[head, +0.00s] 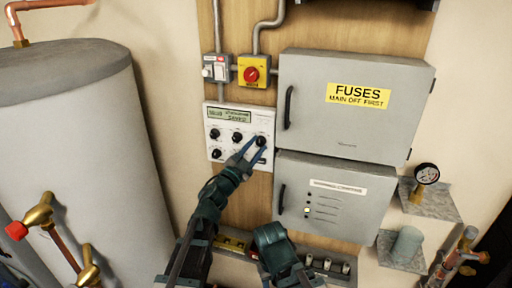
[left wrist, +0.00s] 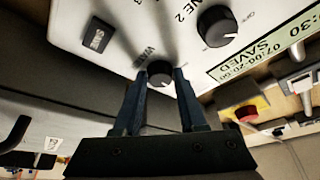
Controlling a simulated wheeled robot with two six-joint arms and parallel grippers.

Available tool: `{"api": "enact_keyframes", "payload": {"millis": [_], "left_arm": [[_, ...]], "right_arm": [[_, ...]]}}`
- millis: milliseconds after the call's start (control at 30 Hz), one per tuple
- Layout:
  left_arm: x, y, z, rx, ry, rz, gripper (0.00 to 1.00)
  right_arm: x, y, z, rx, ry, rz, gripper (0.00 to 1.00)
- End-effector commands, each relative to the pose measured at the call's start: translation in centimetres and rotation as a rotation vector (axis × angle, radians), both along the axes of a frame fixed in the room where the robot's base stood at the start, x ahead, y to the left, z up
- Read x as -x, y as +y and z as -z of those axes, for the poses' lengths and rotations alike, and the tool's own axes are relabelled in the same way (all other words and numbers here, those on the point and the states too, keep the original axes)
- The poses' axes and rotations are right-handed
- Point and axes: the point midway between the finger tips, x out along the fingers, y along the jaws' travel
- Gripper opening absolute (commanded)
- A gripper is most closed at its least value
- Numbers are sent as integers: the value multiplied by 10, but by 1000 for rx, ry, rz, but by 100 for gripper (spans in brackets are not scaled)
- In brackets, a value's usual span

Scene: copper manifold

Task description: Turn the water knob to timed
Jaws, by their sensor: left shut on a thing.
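The white control panel (head: 226,152) on the wooden board carries several black knobs and a small display. My left gripper (head: 257,150) reaches up to its right-hand knob, the water knob (head: 261,141). In the left wrist view the water knob (left wrist: 160,73) sits between the two blue fingertips (left wrist: 160,80), beside a partly hidden label starting "WAT". The fingers are shut on it. Its pointer and its setting are not clear. My right gripper is not in view; only part of that arm shows at the bottom.
The zone 2 knob (left wrist: 217,26) and a black button (left wrist: 97,36) are close to the fingers. The grey fuse box (head: 352,105) and lower grey cabinet (head: 333,205) stand out just right of the panel. A large grey tank (head: 75,150) is at left.

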Motion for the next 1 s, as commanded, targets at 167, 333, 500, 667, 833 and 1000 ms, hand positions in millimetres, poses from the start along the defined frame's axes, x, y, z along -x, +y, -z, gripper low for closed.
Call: {"api": "enact_keyframes", "payload": {"millis": [167,333,500,667,833,1000], "left_arm": [[0,0,0,0,-1,1,0],[0,0,0,1,-1,2,50],[0,0,0,1,0,1,71],[0,0,0,1,0,1,71],[6,4,3,1,0,0,71],[31,20,12,1,0,-2,71]], "right_arm": [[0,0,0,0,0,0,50],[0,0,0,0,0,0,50],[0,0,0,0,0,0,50],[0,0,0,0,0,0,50],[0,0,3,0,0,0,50],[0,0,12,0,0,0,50]]}}
